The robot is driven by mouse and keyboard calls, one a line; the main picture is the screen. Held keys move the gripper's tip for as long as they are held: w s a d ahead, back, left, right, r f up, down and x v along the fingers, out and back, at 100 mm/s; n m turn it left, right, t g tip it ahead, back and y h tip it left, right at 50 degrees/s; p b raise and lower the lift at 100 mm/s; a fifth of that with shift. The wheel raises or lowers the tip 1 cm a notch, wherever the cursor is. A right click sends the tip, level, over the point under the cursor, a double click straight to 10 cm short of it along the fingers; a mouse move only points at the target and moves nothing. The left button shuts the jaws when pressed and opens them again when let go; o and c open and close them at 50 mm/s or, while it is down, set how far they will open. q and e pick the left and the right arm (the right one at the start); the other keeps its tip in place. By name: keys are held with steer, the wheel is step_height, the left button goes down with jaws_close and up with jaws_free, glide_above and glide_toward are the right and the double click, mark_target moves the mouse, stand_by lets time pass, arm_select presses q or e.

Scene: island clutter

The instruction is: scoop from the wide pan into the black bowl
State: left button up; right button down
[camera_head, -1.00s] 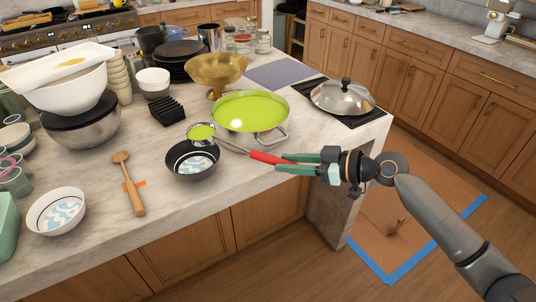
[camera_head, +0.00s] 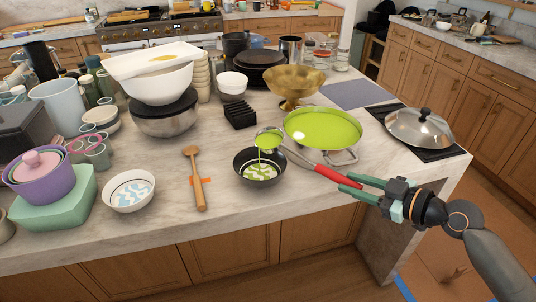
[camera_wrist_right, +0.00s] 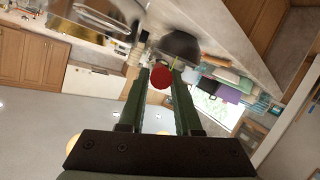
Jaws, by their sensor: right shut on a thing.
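The wide pan (camera_head: 340,124) holds bright green liquid and stands on the counter. The black bowl (camera_head: 242,168) stands left of it, near the counter's front edge, with green over its white inner pattern. My right gripper (camera_head: 350,188) is shut on the red handle of a ladle (camera_head: 338,176). The ladle's cup (camera_head: 268,143) is tilted over the bowl's back rim, and a thin green stream falls into the bowl. In the right wrist view the red handle end (camera_wrist_right: 160,77) sits between the fingers, with a dark bowl (camera_wrist_right: 181,46) beyond. My left gripper is out of view.
A brass bowl (camera_head: 292,84) stands behind the pan. A domed steel lid (camera_head: 420,128) lies on a dark mat to the right. A wooden spoon (camera_head: 196,180) and a patterned white bowl (camera_head: 129,190) are left of the black bowl. A black rack (camera_head: 240,115) stands behind it.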

steer(key=shift+n+b, duration=0.5)
steer(key=shift+b, duration=0.25)
steer(key=shift+n+t+b, duration=0.4)
steer(key=shift+n+b, duration=0.1)
steer(key=shift+r+h, duration=0.2)
steer(key=shift+h, duration=0.1)
steer(key=shift+s, duration=0.1)
steer(key=shift+n, duration=0.3)
